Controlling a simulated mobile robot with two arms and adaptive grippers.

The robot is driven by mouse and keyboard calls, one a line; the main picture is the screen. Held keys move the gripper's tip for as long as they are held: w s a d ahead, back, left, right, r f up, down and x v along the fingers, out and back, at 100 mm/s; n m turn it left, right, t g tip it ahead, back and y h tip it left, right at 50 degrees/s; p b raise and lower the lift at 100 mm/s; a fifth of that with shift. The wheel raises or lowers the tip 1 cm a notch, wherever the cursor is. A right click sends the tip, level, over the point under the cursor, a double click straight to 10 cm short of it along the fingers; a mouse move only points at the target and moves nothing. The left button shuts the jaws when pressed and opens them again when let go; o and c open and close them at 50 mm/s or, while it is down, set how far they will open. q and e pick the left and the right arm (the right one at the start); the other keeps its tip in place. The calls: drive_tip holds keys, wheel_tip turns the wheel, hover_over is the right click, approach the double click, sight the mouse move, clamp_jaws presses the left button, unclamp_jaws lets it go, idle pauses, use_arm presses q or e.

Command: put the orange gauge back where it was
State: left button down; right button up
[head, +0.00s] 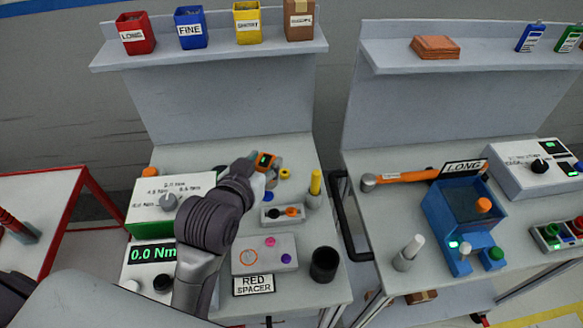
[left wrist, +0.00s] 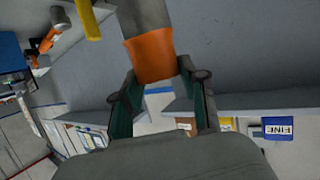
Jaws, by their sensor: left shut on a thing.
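The orange gauge (head: 265,160) with a small dark display shows at the tip of my left arm, over the back of the left bench. My left gripper (head: 262,168) is shut on it, and the arm hides part of both. In the left wrist view the orange body (left wrist: 152,56) sits between the two fingers of the gripper (left wrist: 163,88). A grey cylinder (left wrist: 147,14) meets its far end. I cannot tell whether the gauge touches the bench. My right gripper is not in view.
A grey plate (head: 270,266) with an orange ring mark, a small tray (head: 266,219), a black cup (head: 324,264) and a yellow-topped post (head: 315,188) stand nearby. A torque tester (head: 152,208) is at left. Bins, including a red one (head: 135,36), line the shelf above.

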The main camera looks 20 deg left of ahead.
use_arm(q)
drive_tip(key=w+d+f+m+g+h, duration=0.1)
drive_tip(key=w+d+f+m+h, duration=0.1)
drive_tip(key=w, duration=0.6)
drive_tip(key=w+d+f+m+h, duration=0.2)
drive_tip(key=w, duration=0.5)
drive_tip(key=shift+w+f+p, duration=0.2)
drive_tip(key=shift+f+p, duration=0.05)
drive_tip(key=shift+f, duration=2.25)
drive_tip(key=shift+w+f+p, duration=0.15)
drive_tip(key=shift+f+p, duration=0.1)
drive_tip(key=shift+f, duration=2.25)
drive_tip(key=shift+f, duration=0.1)
drive_tip(key=c, duration=0.6)
unclamp_jaws()
drive_tip(key=shift+r, duration=0.2)
drive_tip(key=b+v, duration=0.1)
drive_tip(key=v, duration=1.1)
drive_tip(key=shift+a+f, duration=0.1)
drive_tip(key=shift+a, duration=0.05)
